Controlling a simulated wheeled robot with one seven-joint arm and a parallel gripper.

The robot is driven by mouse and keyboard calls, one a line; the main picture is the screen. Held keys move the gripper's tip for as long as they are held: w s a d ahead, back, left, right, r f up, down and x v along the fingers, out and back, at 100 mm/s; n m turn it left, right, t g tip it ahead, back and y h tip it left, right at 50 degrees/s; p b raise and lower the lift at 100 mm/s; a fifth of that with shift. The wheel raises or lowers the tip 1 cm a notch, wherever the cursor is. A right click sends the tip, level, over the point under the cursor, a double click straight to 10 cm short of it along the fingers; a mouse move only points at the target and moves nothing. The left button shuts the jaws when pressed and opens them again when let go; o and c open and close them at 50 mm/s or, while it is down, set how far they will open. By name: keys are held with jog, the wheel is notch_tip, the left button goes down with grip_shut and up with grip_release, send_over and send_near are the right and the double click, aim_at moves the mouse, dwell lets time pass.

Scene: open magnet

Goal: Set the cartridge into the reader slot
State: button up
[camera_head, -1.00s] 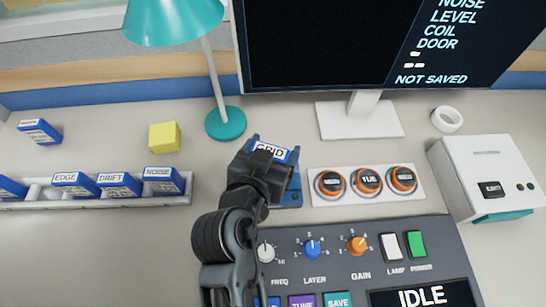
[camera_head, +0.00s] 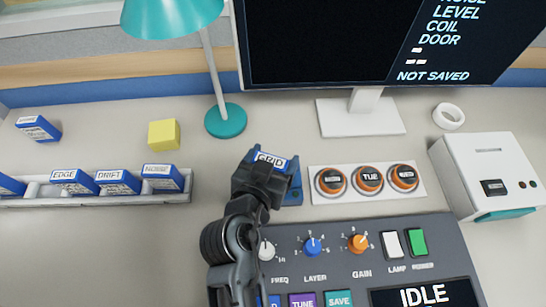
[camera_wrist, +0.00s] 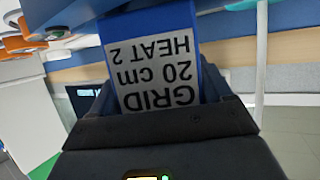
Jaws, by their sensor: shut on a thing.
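The GRID cartridge (camera_head: 270,159) is blue with a white label. My gripper (camera_head: 262,184) is shut on it, just left of the round dials. In the wrist view the cartridge (camera_wrist: 155,62) stands between the fingers, its label upside down and reading GRID, 20 cm, HEAT 2. A blue block (camera_head: 292,190), apparently the reader, shows behind and to the right of my gripper. Its slot is hidden by my gripper and the cartridge. I cannot tell whether the cartridge is inside the slot.
A rack (camera_head: 100,202) with several labelled cartridges lies at left; another cartridge (camera_head: 38,129) lies behind it. A yellow block (camera_head: 164,134), a teal lamp (camera_head: 225,121) and a monitor stand (camera_head: 360,118) are behind. The control console (camera_head: 330,255) is in front, a white box (camera_head: 487,165) at right.

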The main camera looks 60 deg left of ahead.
jog(key=shift+f, duration=0.2)
jog(key=o, duration=1)
jog(key=shift+r, duration=0.2)
jog(key=shift+r+p, duration=0.65)
jog(key=shift+p, duration=0.25)
jog(key=shift+b+v, duration=1.4)
jog(key=shift+v, duration=4.5)
jog(key=shift+f, duration=0.1)
